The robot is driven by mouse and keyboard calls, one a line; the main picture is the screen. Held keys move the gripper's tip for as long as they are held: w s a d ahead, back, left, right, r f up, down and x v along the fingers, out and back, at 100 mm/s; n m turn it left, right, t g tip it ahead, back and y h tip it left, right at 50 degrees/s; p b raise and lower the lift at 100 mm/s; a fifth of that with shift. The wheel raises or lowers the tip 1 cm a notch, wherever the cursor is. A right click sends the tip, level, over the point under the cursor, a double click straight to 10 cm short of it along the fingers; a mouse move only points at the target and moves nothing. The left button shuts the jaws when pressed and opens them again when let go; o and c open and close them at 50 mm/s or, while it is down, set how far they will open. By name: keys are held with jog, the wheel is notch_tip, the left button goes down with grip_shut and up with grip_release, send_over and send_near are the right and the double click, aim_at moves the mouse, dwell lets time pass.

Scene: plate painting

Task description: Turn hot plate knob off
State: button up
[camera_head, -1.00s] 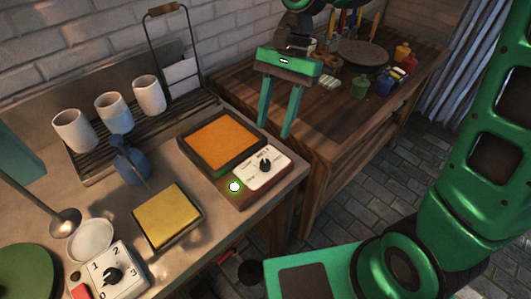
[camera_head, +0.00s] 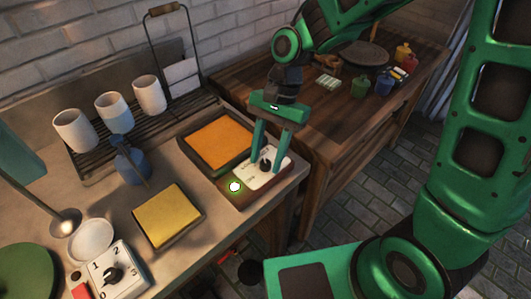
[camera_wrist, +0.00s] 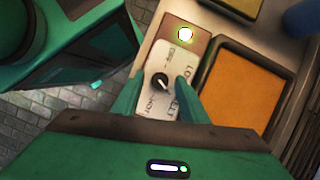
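The hot plate (camera_head: 186,148) has an orange top in a dark frame and stands on the counter. In the wrist view the knob (camera_wrist: 160,82) shows between the two fingers, with a white pointer mark. I cannot tell whether the fingers touch it.
A yellow-topped square (camera_head: 167,214) and a numbered dial box (camera_head: 120,268) lie nearer on the counter. Several white cups (camera_head: 150,94) stand on a rack behind. A blue bottle (camera_head: 130,160) stands between. A wooden table (camera_head: 330,125) with small bottles is beyond.

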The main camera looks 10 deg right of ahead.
grip_shut()
jog(key=shift+n, duration=0.4)
jog(key=n+h, duration=0.1)
jog(key=n, duration=0.1)
jog(key=n+g, duration=0.1)
jog(key=n, duration=0.1)
jog(key=shift+w+a+n+h, duration=0.2)
jog(key=shift+n+h, duration=0.1)
jog(key=shift+h, duration=0.1)
jog(key=n+h, duration=0.1)
jog(key=n, duration=0.1)
jog(key=n+h, duration=0.1)
jog(key=n, duration=0.2)
jog(key=shift+s+a, duration=0.1)
jog(key=shift+a, duration=0.1)
jog(key=n+h, duration=0.1)
jog(key=n, duration=0.2)
jog(key=n+t+h, duration=0.1)
jog(key=n, duration=0.2)
jog(key=shift+s+a+n, duration=0.1)
jog(key=shift+a+n, duration=0.05)
jog(key=shift+n, duration=0.25)
jog(key=n+t, duration=0.1)
jog(key=n, duration=0.2)
jog(key=n+t+h, duration=0.1)
jog(key=n, duration=0.2)
jog(key=shift+s+h, duration=0.15)
jog(key=shift+h, duration=0.15)
jog(key=shift+n+t, duration=0.3)
jog(key=shift+n, duration=0.1)
